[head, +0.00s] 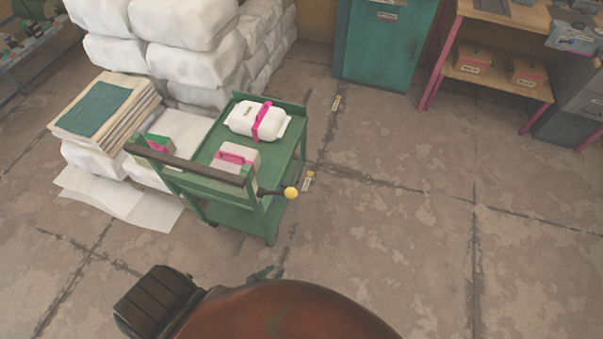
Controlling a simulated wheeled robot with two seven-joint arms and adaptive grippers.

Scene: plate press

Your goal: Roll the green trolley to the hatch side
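The green trolley (270,218) stands upright on the concrete floor, left of the picture's middle. A brown push bar (185,164) runs along its near left side. A black lever with a yellow knob (291,193) sticks out at its near right corner. On its top lie a white case with a pink strap (257,121) and a pale box with a pink band (236,158). Of my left gripper (264,273), only a small dark part shows past my brown body, apart from the trolley on its near side. Its opening is hidden. My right gripper is out of view.
White sacks (185,60) and a paper stack (105,108) crowd the trolley's left and back. A teal cabinet (385,45) and a pink-legged bench (490,80) stand behind. The floor (420,220) at right is clear.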

